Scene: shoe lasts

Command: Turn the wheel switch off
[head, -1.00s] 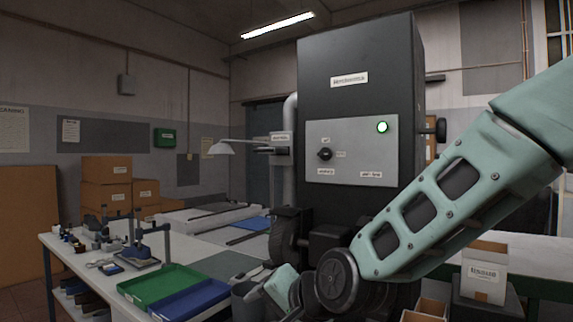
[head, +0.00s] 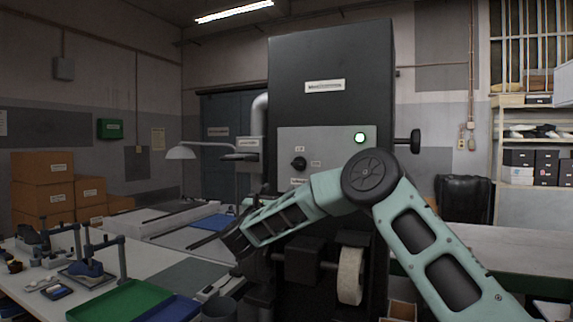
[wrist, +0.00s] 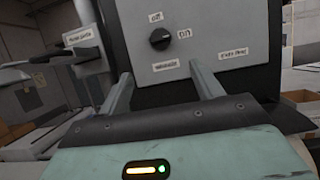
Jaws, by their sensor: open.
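The wheel switch is a small black rotary knob (head: 299,163) on the grey panel (head: 330,143) of a tall dark machine. It also shows in the wrist view (wrist: 160,39), with an "off" label above it and an "on" label to its right. Its pointer seems to face "on", though it is small. A round lamp (head: 360,138) at the panel's upper right glows pale green. My gripper (wrist: 163,82) is open and empty, its two fingers spread below the knob in the wrist view and apart from it. In the head view the fingers are hard to make out.
A pale wheel (head: 351,275) sits low on the machine's front. A desk lamp (head: 182,152) and a table with a green tray (head: 108,300) and a blue tray (head: 170,309) stand at left. A black side knob (head: 413,141) juts from the machine's right.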

